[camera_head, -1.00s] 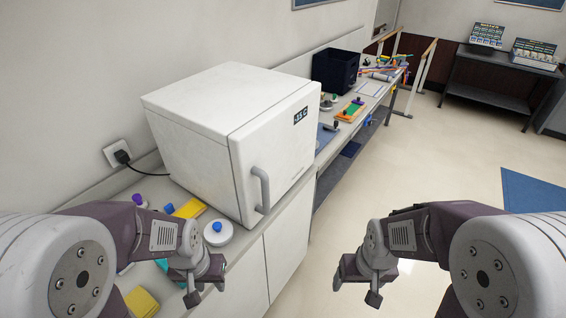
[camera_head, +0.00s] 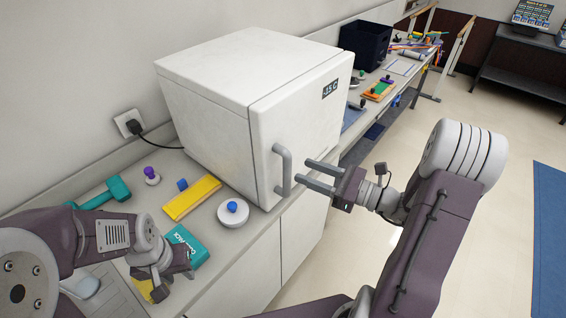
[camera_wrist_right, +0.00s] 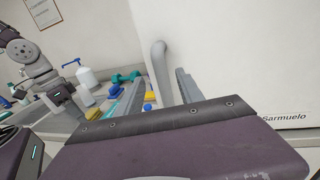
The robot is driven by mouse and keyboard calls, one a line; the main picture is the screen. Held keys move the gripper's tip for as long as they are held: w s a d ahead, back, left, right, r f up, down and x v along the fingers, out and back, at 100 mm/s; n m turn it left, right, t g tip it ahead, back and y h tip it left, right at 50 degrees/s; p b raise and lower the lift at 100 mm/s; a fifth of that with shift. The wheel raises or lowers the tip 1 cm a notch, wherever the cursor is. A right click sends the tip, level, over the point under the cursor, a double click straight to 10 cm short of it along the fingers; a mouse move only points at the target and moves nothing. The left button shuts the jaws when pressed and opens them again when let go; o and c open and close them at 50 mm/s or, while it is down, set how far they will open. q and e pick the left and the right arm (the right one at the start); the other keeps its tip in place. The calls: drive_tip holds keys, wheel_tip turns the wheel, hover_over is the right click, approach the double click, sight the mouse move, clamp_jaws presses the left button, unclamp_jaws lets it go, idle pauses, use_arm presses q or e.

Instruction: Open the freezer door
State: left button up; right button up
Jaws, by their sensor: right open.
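The white freezer (camera_head: 210,110) stands on the counter with its door (camera_head: 300,125) closed. The door's grey vertical handle (camera_head: 283,170) is on the left side of its front; it also shows in the right wrist view (camera_wrist_right: 160,72). My right gripper (camera_head: 303,172) is open in front of the handle, its two fingers pointing at it. In the right wrist view the handle appears between the fingers (camera_wrist_right: 158,92); whether the tips reach past it I cannot tell. My left gripper (camera_head: 168,283) is low over the counter at the left; its jaw opening is unclear.
On the counter left of the freezer lie a yellow pack (camera_head: 192,198), a white disc with a blue knob (camera_head: 233,212), a teal box (camera_head: 187,243) and a teal dumbbell (camera_head: 107,192). A power cord (camera_head: 155,140) runs to the wall. The floor right of the freezer is open.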

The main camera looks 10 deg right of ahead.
sight(287, 164)
drive_tip(key=p+x, duration=0.1)
drive_tip(key=x, duration=0.5)
drive_tip(key=shift+w+a+f, duration=0.1)
drive_tip(key=shift+w+a, duration=0.15)
drive_tip(key=shift+w, duration=0.1)
clamp_jaws()
idle(0.9)
